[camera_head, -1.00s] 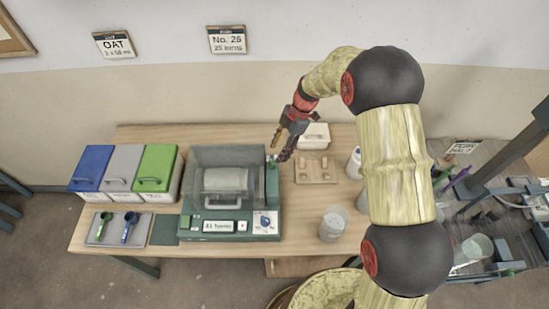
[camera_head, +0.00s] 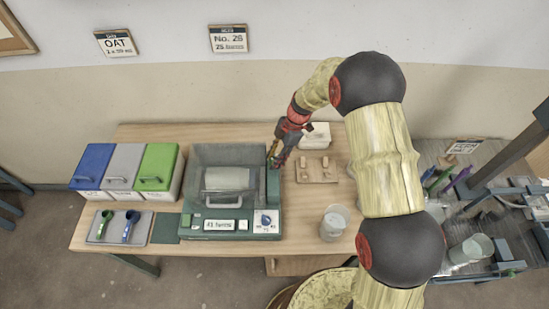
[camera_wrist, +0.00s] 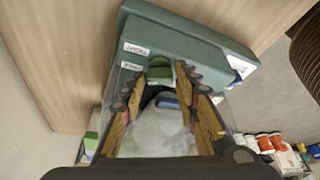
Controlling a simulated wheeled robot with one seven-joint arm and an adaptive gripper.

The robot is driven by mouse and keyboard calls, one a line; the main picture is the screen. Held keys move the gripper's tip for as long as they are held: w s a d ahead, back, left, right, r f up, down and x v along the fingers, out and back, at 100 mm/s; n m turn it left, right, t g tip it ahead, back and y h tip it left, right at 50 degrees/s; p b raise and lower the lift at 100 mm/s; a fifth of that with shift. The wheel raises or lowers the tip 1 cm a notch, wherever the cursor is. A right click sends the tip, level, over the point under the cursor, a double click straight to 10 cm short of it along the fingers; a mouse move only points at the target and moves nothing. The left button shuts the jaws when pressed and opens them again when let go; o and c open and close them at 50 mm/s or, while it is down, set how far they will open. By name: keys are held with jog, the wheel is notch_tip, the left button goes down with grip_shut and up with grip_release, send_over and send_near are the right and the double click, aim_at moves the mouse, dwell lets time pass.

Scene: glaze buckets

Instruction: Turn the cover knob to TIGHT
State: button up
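The green machine (camera_head: 200,228) stands on the table with a clear cover (camera_head: 228,155) over a pale drum. A green column (camera_head: 273,187) rises at its right side. My gripper (camera_head: 272,160) is at the top of this column, pointing down, and hides what sits there. In the wrist view my gripper (camera_wrist: 165,66) has its fingers apart, with a green piece (camera_wrist: 160,73), perhaps the cover knob, between the tips; I cannot tell if they touch it. Two small white labels (camera_wrist: 136,49) lie beside the fingertips, too small to read. A blue dial (camera_head: 266,221) is on the front panel.
Blue, grey and green lidded bins (camera_head: 157,168) stand left of the machine, with a tray of scoops (camera_head: 103,234) in front. Right are a wooden block with pegs (camera_head: 316,176), a white box (camera_head: 316,137) and a clear cup (camera_head: 334,222). My arm hangs over the right side.

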jog(key=c, duration=0.6)
grip_shut()
jog(key=shift+f+m+b, duration=0.1)
jog(key=shift+m+b, duration=0.2)
jog(key=shift+b, duration=0.2)
jog(key=m+t+b, duration=0.1)
jog(key=m+b, duration=0.1)
jog(key=b, duration=0.1)
jog(key=shift+s+f+m+b, duration=0.1)
jog(key=shift+f+m+b, duration=0.05)
jog(key=shift+m+b, duration=0.2)
jog(key=m+t+b, duration=0.1)
jog(key=m+b, duration=0.1)
jog(key=b, duration=0.1)
jog(key=shift+m+y, duration=0.25)
jog(key=shift+y, duration=0.05)
jog(key=m+t+b, duration=0.1)
jog(key=m, duration=0.1)
jog(key=m+t+b, duration=0.1)
jog(key=m, duration=0.1)
jog(key=shift+s+r+m+b, duration=0.2)
jog(key=shift+m+b, duration=0.1)
jog(key=shift+b, duration=0.05)
jog(key=shift+r+m+t+h+p, duration=0.15)
jog(key=shift+m+t+h+p, duration=0.45)
jog(key=shift+m, duration=1.1)
